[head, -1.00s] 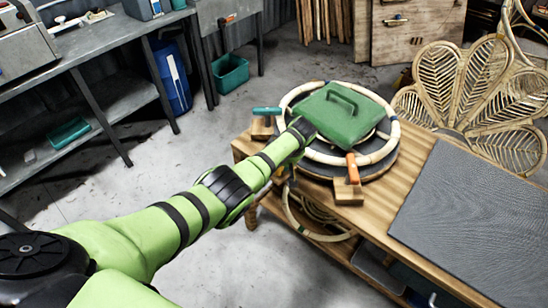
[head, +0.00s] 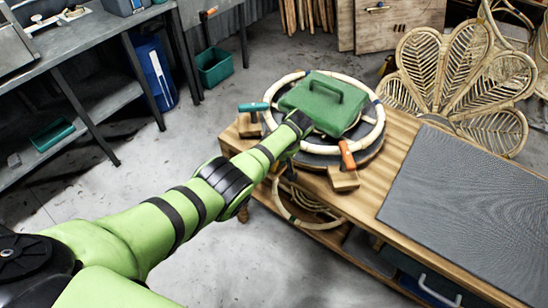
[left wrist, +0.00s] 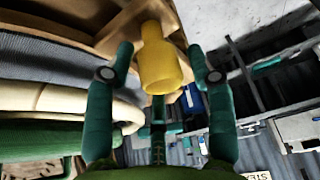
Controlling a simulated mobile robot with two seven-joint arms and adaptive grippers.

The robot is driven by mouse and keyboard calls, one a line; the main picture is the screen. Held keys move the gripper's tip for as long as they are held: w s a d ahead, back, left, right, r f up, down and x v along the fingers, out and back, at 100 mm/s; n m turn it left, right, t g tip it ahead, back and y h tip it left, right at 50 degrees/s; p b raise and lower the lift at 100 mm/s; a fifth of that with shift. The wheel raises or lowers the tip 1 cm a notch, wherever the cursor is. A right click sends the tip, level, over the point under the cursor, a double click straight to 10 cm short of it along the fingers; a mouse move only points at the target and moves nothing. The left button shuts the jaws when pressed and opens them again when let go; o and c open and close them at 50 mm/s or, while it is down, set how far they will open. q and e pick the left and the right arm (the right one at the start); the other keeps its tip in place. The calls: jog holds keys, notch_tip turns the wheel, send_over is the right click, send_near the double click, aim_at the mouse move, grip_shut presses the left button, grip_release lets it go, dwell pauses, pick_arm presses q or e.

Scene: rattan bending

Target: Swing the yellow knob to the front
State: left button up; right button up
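The yellow knob (left wrist: 162,65) is on a wooden block (left wrist: 122,30) in the left wrist view. My left gripper (left wrist: 160,78) is open, with one teal finger on each side of the knob and visible gaps between. Whether either finger touches it is not clear. In the head view my left gripper (head: 298,124) is at the near edge of the round jig, and the arm hides the yellow knob. A pale rattan ring (head: 372,133) lies around the jig, with a green handled block (head: 322,104) on top. My right gripper is out of view.
A teal knob (head: 253,107) and an orange knob (head: 347,154) sit on wooden blocks beside the ring. A grey mat (head: 465,205) covers the right of the wooden table (head: 385,165). A rattan fan-shaped chair back (head: 455,80) stands behind. The floor at left is open.

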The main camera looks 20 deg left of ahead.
pick_arm(q)
jog(key=shift+s, duration=0.15)
jog(key=shift+d+r, duration=0.3)
jog(key=shift+r, duration=0.05)
jog(key=v, duration=1.1)
jog(key=shift+r, duration=0.2)
jog(key=shift+a, duration=0.1)
